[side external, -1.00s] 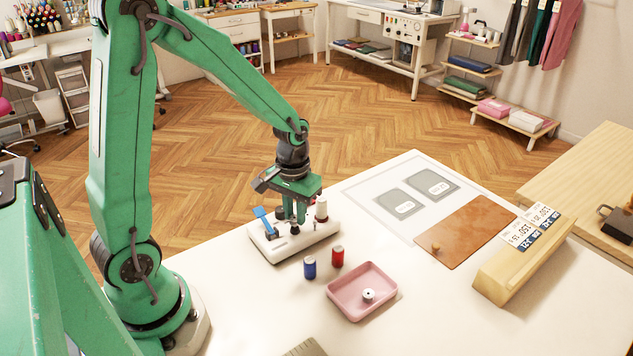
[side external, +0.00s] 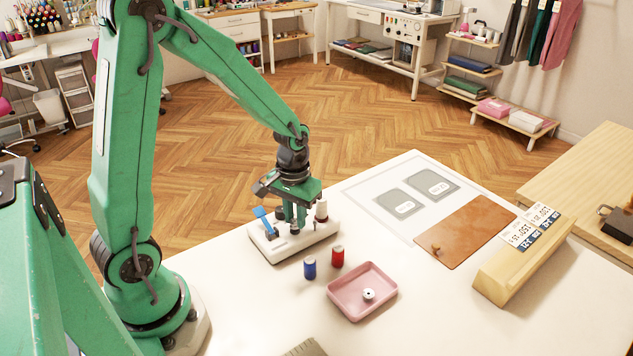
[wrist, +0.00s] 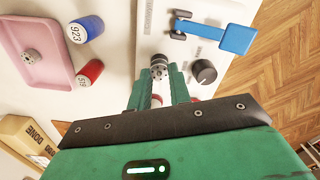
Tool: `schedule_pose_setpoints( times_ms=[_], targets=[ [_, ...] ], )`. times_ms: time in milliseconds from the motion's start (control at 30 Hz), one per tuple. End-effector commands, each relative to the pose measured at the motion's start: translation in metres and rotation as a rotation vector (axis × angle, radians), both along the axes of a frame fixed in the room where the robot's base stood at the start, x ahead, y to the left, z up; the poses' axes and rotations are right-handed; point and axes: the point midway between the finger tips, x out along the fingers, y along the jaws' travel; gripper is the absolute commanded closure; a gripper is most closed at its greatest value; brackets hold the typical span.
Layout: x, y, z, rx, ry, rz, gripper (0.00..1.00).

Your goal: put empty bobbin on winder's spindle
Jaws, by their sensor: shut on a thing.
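My gripper (side external: 292,219) points down over the base. In the wrist view its fingers (wrist: 160,82) are shut on a small grey bobbin (wrist: 159,64) with holes in its face.
A pink tray (side external: 334,297) holds another bobbin (side external: 368,294). A blue spool (side external: 310,267) and a red spool (side external: 337,256) stand between tray and winder. A pale cone (side external: 321,210) stands at the base's right end. A brown mat (side external: 466,234) and a wooden block (side external: 512,268) lie farther right.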

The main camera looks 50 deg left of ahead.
Motion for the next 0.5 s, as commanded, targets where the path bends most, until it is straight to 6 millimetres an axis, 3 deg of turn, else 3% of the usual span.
schedule_pose_setpoints(
  times_ms=[67,100,133,500],
  targets=[
    [-0.0002,0.0,-0.0014,0.0,0.001,0.0,1.0],
    [-0.0002,0.0,-0.0013,0.0,0.001,0.0,0.75],
    [-0.0002,-0.0001,-0.0013,0.0,0.001,0.0,0.72],
    [0.0002,0.0001,0.0006,0.0,-0.001,0.0,0.72]
  ],
)
